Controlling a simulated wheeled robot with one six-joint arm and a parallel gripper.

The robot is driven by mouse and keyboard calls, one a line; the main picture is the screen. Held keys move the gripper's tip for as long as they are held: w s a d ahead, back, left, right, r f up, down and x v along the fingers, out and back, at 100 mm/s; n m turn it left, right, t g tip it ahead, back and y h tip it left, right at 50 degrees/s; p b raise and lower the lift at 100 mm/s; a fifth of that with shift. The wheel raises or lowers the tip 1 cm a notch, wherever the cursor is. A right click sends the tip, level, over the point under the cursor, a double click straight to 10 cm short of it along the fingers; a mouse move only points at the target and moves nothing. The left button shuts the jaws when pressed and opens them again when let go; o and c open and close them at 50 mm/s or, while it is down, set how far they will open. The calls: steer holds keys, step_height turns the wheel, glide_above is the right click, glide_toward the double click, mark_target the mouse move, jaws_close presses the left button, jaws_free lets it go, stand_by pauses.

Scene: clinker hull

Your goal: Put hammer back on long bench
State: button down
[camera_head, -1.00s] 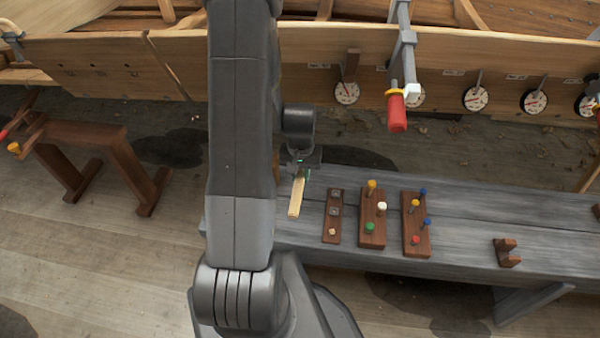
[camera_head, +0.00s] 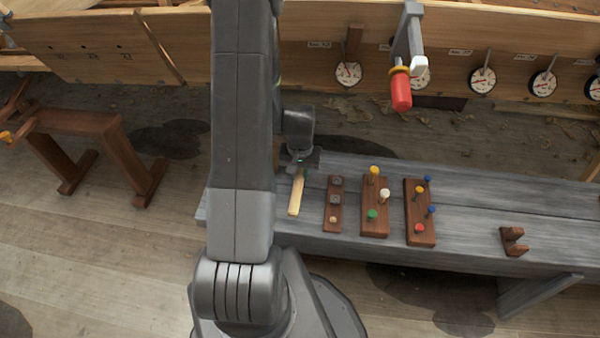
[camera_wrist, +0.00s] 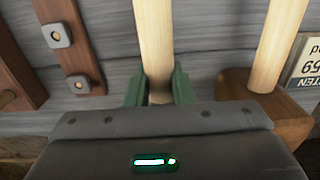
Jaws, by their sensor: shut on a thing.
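My gripper (camera_head: 300,168) is over the left end of the grey long bench (camera_head: 470,215), shut on a pale wooden handle (camera_head: 297,196), taken as the hammer's. In the wrist view the handle (camera_wrist: 153,40) runs between the two green fingers (camera_wrist: 157,88). The hammer's head is hidden. I cannot tell whether the handle touches the bench. A second pale handle (camera_wrist: 280,45) lies to the right in the wrist view, by a brown wooden block (camera_wrist: 240,88).
A narrow brown strip (camera_head: 333,205) and two peg boards (camera_head: 375,207), (camera_head: 420,215) are right of the handle. A brown notched rest (camera_head: 514,241) is farther right, with bare bench between. A red-handled clamp (camera_head: 401,90) hangs on the hull (camera_head: 330,45). A trestle (camera_head: 85,125) stands left.

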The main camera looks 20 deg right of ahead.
steer(key=shift+f+b, duration=0.4)
steer(key=shift+f, duration=0.1)
steer(key=c, duration=1.2)
jaws_free()
step_height(320, 180, up, 8)
steer(key=p, duration=0.5)
steer(key=shift+r+p, duration=0.1)
steer(key=shift+p, duration=0.2)
